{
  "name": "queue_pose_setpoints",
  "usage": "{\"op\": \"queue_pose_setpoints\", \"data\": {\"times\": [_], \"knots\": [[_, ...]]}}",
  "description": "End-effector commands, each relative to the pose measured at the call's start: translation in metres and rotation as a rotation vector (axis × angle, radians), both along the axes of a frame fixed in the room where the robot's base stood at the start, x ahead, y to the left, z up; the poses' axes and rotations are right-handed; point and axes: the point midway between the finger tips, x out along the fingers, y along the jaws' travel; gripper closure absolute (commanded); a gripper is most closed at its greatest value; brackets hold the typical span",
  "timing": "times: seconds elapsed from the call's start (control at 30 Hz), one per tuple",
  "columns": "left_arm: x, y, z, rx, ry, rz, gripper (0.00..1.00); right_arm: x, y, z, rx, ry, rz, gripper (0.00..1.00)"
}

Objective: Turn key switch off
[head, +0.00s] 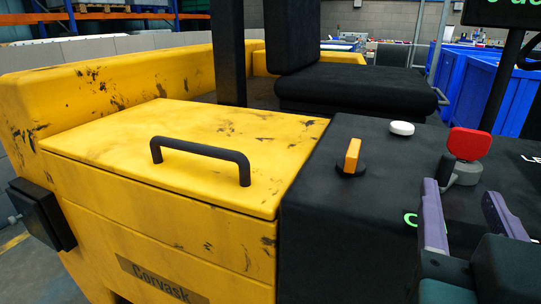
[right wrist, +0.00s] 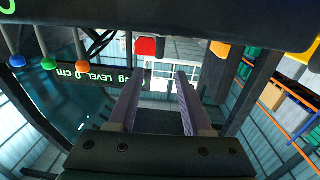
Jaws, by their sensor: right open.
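A red-handled key switch (head: 469,144) with a grey round base stands on the black console (head: 330,225) of the yellow machine. Its red part also shows in the right wrist view (right wrist: 146,46), upper middle, beyond the fingertips. My right gripper (head: 462,193) is open and empty, with two purple fingers pointing toward the key. In the head view the fingertips are just in front of the key's base, and the left finger overlaps its edge. I see no contact with the red handle. My left gripper is not in view.
An orange rotary knob (head: 352,155) and a white round button (head: 402,128) sit left of the key on the console. A yellow lid (head: 190,150) with a black handle (head: 200,149) lies further left. Blue bins (head: 510,90) and a dark screen (head: 500,12) stand at the right.

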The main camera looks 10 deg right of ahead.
Motion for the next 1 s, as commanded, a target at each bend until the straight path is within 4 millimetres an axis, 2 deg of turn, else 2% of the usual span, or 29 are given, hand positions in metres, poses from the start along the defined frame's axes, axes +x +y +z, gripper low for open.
{"op": "queue_pose_setpoints", "data": {"times": [0.17, 0.4, 0.6, 0.97, 1.0], "knots": [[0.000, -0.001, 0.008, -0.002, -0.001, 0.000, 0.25, 0.015, -0.009, 0.004, -0.005, -0.009, 0.002, 0.50], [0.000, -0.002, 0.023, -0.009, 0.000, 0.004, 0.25, 0.053, -0.035, 0.005, -0.005, -0.007, 0.002, 0.50], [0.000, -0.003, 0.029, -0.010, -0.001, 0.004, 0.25, 0.075, -0.051, 0.002, -0.003, -0.005, 0.002, 0.50], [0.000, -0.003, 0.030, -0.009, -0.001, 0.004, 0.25, 0.082, -0.055, 0.000, -0.001, -0.004, 0.002, 0.50], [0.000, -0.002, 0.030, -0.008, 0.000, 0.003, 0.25, 0.082, -0.055, 0.000, -0.001, -0.004, 0.002, 0.53]]}}
